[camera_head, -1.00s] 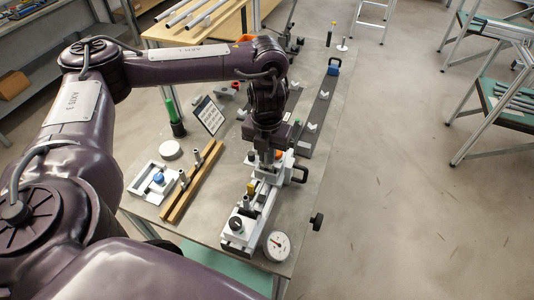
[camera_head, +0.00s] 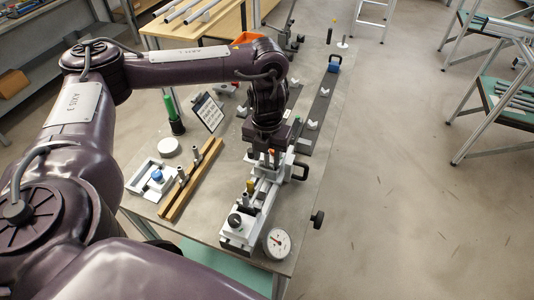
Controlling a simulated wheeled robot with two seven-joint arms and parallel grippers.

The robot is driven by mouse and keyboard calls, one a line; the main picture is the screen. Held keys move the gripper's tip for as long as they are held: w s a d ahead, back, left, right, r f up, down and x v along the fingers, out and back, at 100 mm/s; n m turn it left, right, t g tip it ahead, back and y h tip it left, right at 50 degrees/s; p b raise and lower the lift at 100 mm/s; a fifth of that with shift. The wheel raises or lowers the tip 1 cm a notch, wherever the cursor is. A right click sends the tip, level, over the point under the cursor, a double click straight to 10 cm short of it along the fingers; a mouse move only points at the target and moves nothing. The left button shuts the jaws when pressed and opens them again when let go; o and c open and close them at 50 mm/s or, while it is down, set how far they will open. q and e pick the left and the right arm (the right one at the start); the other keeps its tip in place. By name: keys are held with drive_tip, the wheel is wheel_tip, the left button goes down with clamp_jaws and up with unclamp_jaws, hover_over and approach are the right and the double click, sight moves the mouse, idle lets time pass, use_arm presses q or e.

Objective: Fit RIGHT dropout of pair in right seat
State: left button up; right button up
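My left gripper (camera_head: 269,160) points down over the far end of the white jig fixture (camera_head: 238,235), which stands near the front right of the table. Its fingertips are small and partly hidden by the fixture parts, so I cannot tell whether they are open or hold a dropout. The fixture carries a black knob (camera_head: 235,220) at its near end and a yellow-topped pin (camera_head: 251,186) near its middle. I cannot pick out the right seat or the dropout pair clearly. My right gripper is not in view.
A wooden rail (camera_head: 207,166) with small metal cylinders lies left of the fixture, beside a white tray (camera_head: 140,188) holding a blue-topped part. A round dial (camera_head: 277,243) sits at the front edge. A grey rail (camera_head: 318,112) with white V-blocks runs behind.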

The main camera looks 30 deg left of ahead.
use_arm(q)
drive_tip(key=shift+r, duration=0.1)
wheel_tip(320, 180, up, 8)
drive_tip(key=shift+f+p, duration=0.15)
drive_tip(key=shift+p, duration=1.1)
